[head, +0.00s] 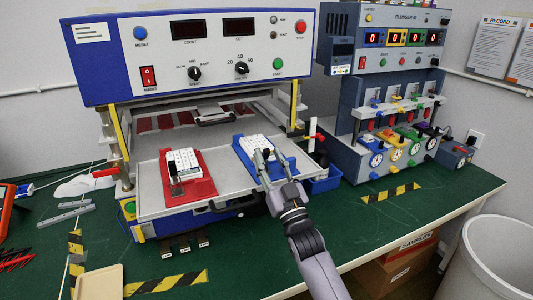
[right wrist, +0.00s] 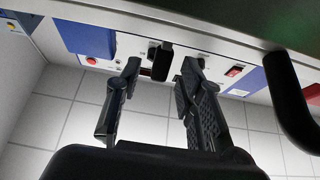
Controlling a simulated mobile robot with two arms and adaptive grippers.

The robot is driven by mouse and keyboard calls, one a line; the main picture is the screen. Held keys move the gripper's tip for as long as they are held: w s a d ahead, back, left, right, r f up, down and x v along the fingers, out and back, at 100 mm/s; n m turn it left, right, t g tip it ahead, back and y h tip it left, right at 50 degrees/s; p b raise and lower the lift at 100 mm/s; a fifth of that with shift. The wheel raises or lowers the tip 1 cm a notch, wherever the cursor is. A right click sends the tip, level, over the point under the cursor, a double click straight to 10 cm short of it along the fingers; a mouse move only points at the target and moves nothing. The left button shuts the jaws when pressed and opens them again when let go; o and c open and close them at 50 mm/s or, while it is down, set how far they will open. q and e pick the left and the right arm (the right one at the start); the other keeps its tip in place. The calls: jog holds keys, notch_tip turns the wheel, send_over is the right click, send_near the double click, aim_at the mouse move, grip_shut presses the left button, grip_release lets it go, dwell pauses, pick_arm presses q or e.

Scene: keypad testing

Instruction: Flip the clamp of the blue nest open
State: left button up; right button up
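The blue nest (head: 287,172) lies on the right part of the machine's tray and holds a white keypad (head: 250,142). My right gripper (head: 263,154) is over the front of this nest, its two fingers apart. In the right wrist view the open fingers (right wrist: 161,68) have a dark block, seemingly the clamp's handle (right wrist: 160,52), in the gap between them. I cannot tell whether either finger touches it. My gripper hides most of the clamp in the head view. My left gripper is not in view.
The red nest (head: 204,188) with another white keypad and clamp sits left on the tray (head: 150,207). The tray's black handle (right wrist: 290,100) is close to my right gripper. A blue bin (head: 324,184) stands right of the tray. The plunger machine (head: 345,115) is farther right.

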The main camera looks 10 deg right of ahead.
jog(key=v, duration=0.9)
jog(key=shift+s+f, duration=0.15)
jog(key=shift+s, duration=0.1)
jog(key=shift+d, duration=0.1)
